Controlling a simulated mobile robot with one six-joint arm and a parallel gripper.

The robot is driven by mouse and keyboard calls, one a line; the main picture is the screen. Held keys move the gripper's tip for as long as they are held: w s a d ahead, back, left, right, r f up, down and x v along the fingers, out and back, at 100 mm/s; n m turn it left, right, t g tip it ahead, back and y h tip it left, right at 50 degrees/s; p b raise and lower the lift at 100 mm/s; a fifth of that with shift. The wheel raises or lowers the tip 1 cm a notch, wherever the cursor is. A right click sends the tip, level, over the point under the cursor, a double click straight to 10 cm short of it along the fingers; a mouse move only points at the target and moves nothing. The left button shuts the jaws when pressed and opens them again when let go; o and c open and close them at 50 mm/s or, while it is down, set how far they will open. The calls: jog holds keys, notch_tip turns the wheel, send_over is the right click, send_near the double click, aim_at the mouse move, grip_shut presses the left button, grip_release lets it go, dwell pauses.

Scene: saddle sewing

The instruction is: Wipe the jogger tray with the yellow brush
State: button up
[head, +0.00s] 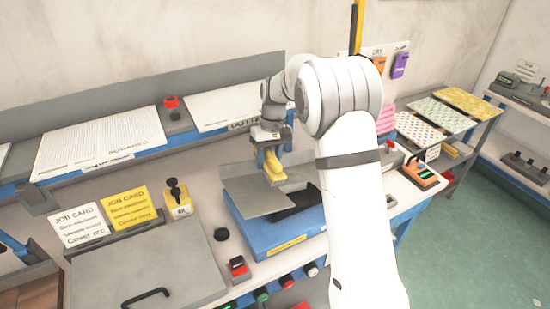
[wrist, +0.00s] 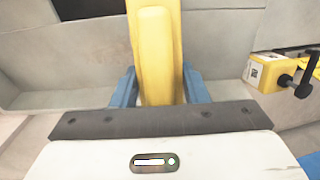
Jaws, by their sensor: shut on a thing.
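The yellow brush (head: 272,167) is in my gripper (head: 268,148), over the jogger tray (head: 250,200). The tray is a grey metal sheet with a raised back wall, on a blue base (head: 262,236). In the wrist view the brush's yellow handle (wrist: 155,50) runs between the two blue fingers of my gripper (wrist: 160,88), which are shut on it. The grey tray (wrist: 215,45) shows on both sides of the handle. The brush's lower end is close to the tray; I cannot tell whether it touches.
A yellow block with a black knob (head: 178,200) and two job cards (head: 128,208) stand left of the tray. A round black knob (head: 221,234) and a red-buttoned box (head: 238,267) sit in front. A grey lidded panel (head: 150,265) fills the front left. An orange device (head: 420,174) is at right.

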jog(key=shift+s+a+r, duration=0.15)
jog(key=shift+s+a, duration=0.1)
jog(key=shift+a, duration=0.45)
jog(key=shift+w+d+r+p, duration=0.1)
jog(key=shift+w+r+p, duration=0.2)
jog(key=shift+r+p, duration=0.6)
jog(key=shift+w+d+r+p, duration=0.1)
jog(key=shift+w+r+p, duration=0.15)
jog(key=shift+r+p, duration=0.6)
jog(key=shift+w+d+r+p, duration=0.1)
jog(key=shift+w+r+p, duration=0.2)
jog(key=shift+r+p, duration=0.6)
jog(key=shift+r+b, duration=0.25)
jog(key=shift+b, duration=0.05)
jog(key=shift+w+r+p, duration=0.2)
jog(key=shift+r+p, duration=0.3)
jog(key=shift+r, duration=0.15)
jog(key=shift+w+r+p, duration=0.15)
jog(key=shift+r+p, duration=0.3)
jog(key=shift+r, duration=0.4)
